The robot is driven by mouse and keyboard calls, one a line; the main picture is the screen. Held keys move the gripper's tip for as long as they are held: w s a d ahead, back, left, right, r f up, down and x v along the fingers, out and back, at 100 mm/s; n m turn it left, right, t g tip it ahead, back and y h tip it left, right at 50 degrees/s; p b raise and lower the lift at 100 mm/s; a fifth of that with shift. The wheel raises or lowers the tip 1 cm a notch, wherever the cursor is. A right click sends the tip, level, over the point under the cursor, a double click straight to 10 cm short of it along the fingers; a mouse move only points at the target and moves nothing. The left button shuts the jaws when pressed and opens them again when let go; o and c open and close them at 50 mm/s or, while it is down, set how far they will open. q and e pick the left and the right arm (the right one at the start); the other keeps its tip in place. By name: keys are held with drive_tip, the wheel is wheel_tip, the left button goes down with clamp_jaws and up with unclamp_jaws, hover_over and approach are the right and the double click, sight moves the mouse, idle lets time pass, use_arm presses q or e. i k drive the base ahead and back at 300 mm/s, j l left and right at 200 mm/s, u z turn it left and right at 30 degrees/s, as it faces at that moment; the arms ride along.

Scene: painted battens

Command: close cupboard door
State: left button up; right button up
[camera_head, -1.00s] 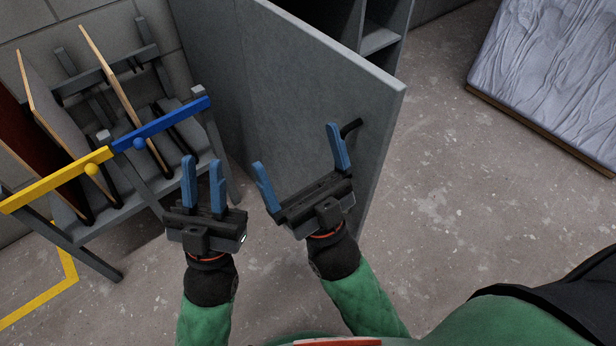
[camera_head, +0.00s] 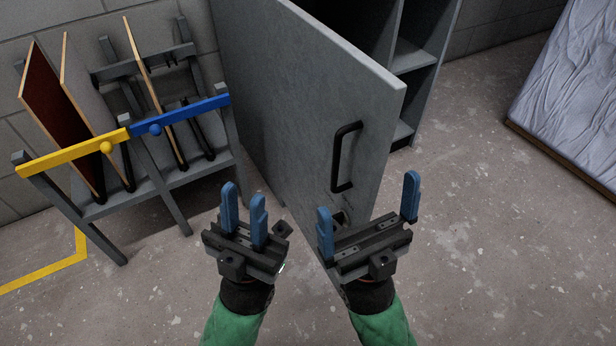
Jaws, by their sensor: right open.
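The grey cupboard door (camera_head: 290,95) stands open, swung out toward me from the grey cupboard (camera_head: 420,65). A black bar handle (camera_head: 346,157) is on its face near the free edge. My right gripper (camera_head: 367,208) is open and empty, with its blue fingers wide apart, in front of and below the handle. In the picture its left finger overlaps the lower part of the door; I cannot tell whether it touches. My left gripper (camera_head: 243,210) is left of it, its fingers apart with nothing between them, in front of the door's lower left.
A grey rack (camera_head: 170,185) with upright boards and yellow (camera_head: 75,152) and blue (camera_head: 185,115) battens stands at the left. A wrapped slab (camera_head: 575,90) lies at the right. Open concrete floor (camera_head: 480,240) spreads between it and the door.

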sight(336, 110)
drive_tip(key=j, duration=0.4)
drive_tip(key=i+j, duration=0.15)
drive_tip(key=j, duration=0.65)
drive_tip(key=i, duration=0.05)
